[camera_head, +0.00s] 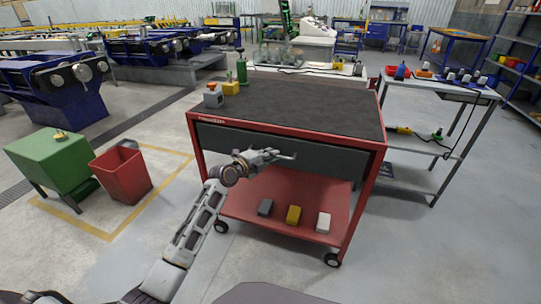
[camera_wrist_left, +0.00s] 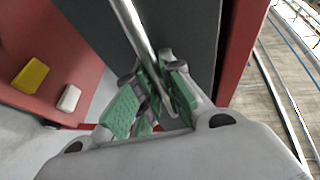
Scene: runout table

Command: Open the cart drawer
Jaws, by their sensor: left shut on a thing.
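The red cart (camera_head: 366,190) stands in front of me with a dark top. Its wide dark grey drawer (camera_head: 320,158) sits under the top, and its front looks about flush with the frame. My left gripper (camera_head: 285,156) is at the middle of the drawer front. In the left wrist view the green-padded fingers (camera_wrist_left: 155,100) are shut around a thin metal bar handle (camera_wrist_left: 136,28), close to the dark drawer front (camera_wrist_left: 190,35). In the head view the arm and gripper cover part of the drawer front and the handle. My right gripper is not in view.
The cart's lower shelf (camera_head: 270,188) holds a grey, a yellow and a white block. A red bin (camera_head: 122,172) and green box (camera_head: 50,160) stand left. The floor before the cart is clear.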

